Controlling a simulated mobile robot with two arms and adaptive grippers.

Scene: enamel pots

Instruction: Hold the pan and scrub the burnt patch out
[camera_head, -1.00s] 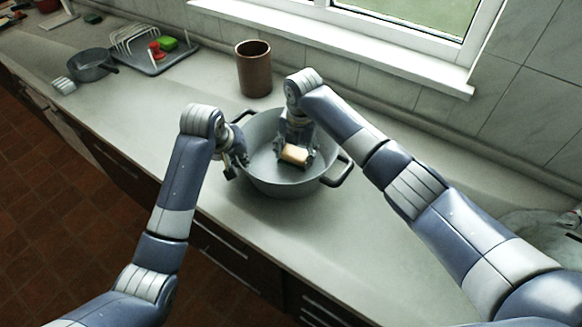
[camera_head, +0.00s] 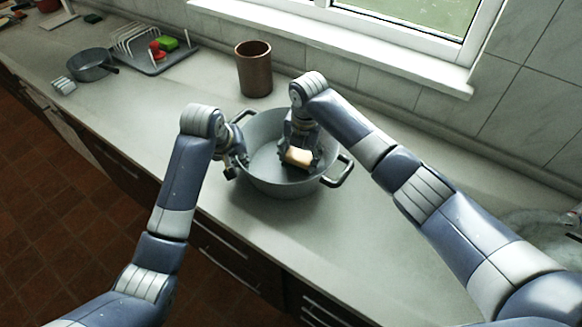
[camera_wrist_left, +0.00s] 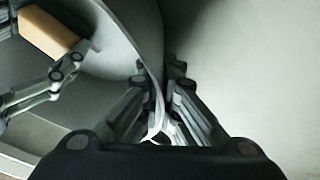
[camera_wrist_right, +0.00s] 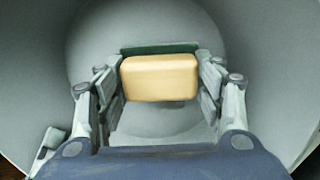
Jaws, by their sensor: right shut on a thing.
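The grey two-handled pan (camera_head: 268,180) stands on the counter, upright. My left gripper (camera_head: 240,160) is at its left rim; in the left wrist view its fingers (camera_wrist_left: 161,75) lie close on either side of the pan wall (camera_wrist_left: 125,45), seemingly shut on it. My right gripper (camera_head: 299,152) reaches down inside the pan, shut on a tan sponge (camera_head: 298,157) with a dark green layer. The sponge (camera_wrist_right: 160,78) sits between both fingers in the right wrist view, low over the pan floor. Whether it touches the floor I cannot tell. No burnt patch shows; part of the floor is hidden.
A brown cup (camera_head: 254,70) stands behind the pan near the wall. A small dark pan (camera_head: 90,66) and a dish rack tray (camera_head: 160,65) with red and green items are farther left.

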